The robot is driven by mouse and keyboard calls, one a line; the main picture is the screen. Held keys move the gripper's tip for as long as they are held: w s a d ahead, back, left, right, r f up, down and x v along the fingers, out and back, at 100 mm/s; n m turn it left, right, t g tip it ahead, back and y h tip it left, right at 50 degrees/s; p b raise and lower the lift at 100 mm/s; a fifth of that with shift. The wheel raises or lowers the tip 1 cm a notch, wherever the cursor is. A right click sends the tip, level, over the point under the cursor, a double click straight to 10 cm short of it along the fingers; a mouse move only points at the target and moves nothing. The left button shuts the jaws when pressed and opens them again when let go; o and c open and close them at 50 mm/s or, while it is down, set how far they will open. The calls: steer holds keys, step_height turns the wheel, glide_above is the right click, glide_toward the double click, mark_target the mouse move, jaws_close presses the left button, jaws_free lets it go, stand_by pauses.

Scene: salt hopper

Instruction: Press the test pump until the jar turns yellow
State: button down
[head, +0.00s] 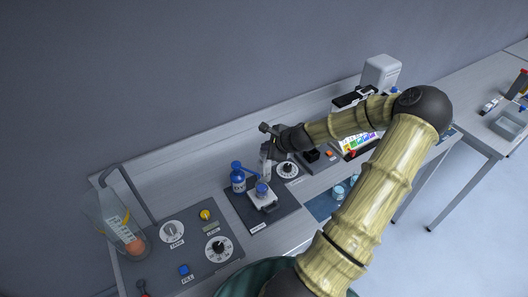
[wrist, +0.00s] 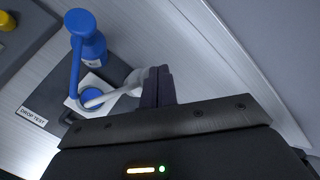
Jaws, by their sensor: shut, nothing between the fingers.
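The jar (head: 262,189) stands on a white block at the drop test station, and its contents look blue. In the wrist view the blue top of the jar (wrist: 92,98) shows beneath a pale spout. A blue pump bottle (head: 238,180) stands left of the jar, and its blue spout reaches toward it in the wrist view (wrist: 88,48). A pale pump bottle (head: 265,165) stands behind the jar; its whitish head (wrist: 134,80) is beside my fingers. My gripper (head: 274,154) is shut and empty, over or beside that head; I cannot tell whether they touch. Which one is the test pump is unclear.
A control panel with dials, a yellow knob (head: 205,215) and a blue button (head: 184,270) lies left, beside a clear tank (head: 112,225). A dial (head: 288,170) stands right of the pale bottle. The wall runs close behind the bench.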

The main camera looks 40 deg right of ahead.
steer(key=shift+f+b, duration=0.55)
steer(key=shift+f, duration=0.2)
stand_by(0.8)
steer(key=shift+r, duration=0.1)
steer(key=shift+r+p, duration=1)
steer(key=shift+r, duration=0.1)
step_height(320, 180, up, 5)
steer(key=p, duration=0.4)
stand_by(0.8)
